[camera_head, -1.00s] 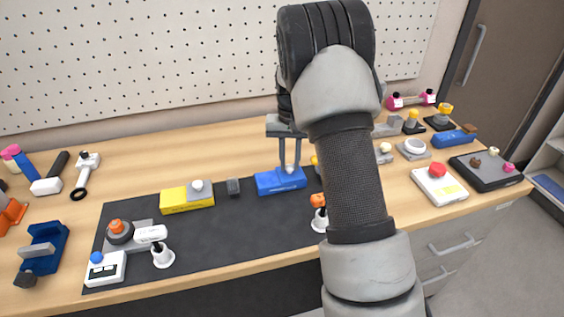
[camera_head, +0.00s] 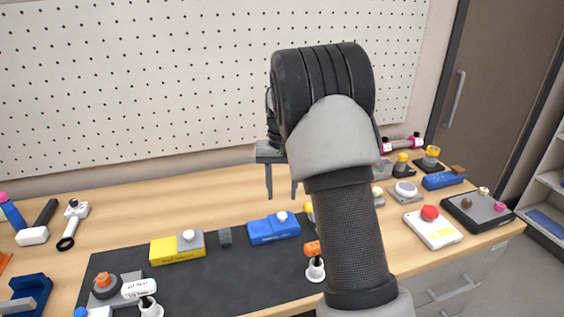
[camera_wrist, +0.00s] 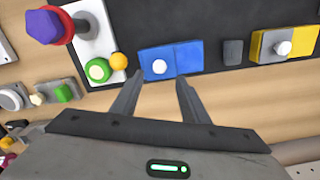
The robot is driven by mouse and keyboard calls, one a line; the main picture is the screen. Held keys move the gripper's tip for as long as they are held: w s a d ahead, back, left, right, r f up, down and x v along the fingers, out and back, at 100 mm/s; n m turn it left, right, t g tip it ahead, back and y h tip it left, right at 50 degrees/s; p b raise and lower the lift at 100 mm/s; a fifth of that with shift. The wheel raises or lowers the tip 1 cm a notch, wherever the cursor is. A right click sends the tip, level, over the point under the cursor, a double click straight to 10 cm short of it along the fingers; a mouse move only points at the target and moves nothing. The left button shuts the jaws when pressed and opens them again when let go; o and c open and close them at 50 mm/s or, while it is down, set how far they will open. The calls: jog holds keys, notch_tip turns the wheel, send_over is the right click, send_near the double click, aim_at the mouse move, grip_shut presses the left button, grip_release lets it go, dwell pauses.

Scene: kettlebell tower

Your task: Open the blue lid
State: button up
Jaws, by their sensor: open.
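The blue box (camera_head: 272,231) lies on the dark mat, with a white knob (camera_head: 282,216) on its right part. In the wrist view the blue box (camera_wrist: 187,57) shows two flat blue sections side by side, with the white knob (camera_wrist: 159,67) on the left one. I cannot tell whether one section is a raised or shifted lid. My gripper (camera_head: 281,188) is open and empty, above and behind the box toward the pegboard. In the wrist view my gripper (camera_wrist: 160,80) has its fingertips apart, with the knob appearing between and just beyond them.
A yellow block (camera_head: 175,251) with a grey knobbed part and a small dark block (camera_head: 225,236) stand left of the box on the dark mat (camera_head: 218,275). An orange-topped piece (camera_head: 314,262) stands to its right. The wood behind the box is clear up to the pegboard (camera_head: 150,80).

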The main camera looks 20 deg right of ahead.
notch_tip(320, 180, up, 10)
jog(key=shift+r+p, duration=0.2)
jog(key=shift+p, duration=0.1)
jog(key=s+a+r+n+t+p, duration=0.1)
jog(key=s+a+r+t+p, duration=0.2)
jog(key=s+r, duration=0.95)
jog(key=s+a+f+n+t, duration=0.1)
jog(key=s+a+f, duration=0.1)
jog(key=s, duration=0.7)
jog(key=s+a+f+n+t, duration=0.1)
jog(key=s+f, duration=0.1)
jog(key=s, duration=0.7)
jog(key=shift+s+a+n+t+p, duration=0.3)
jog(key=shift+a+p, duration=0.05)
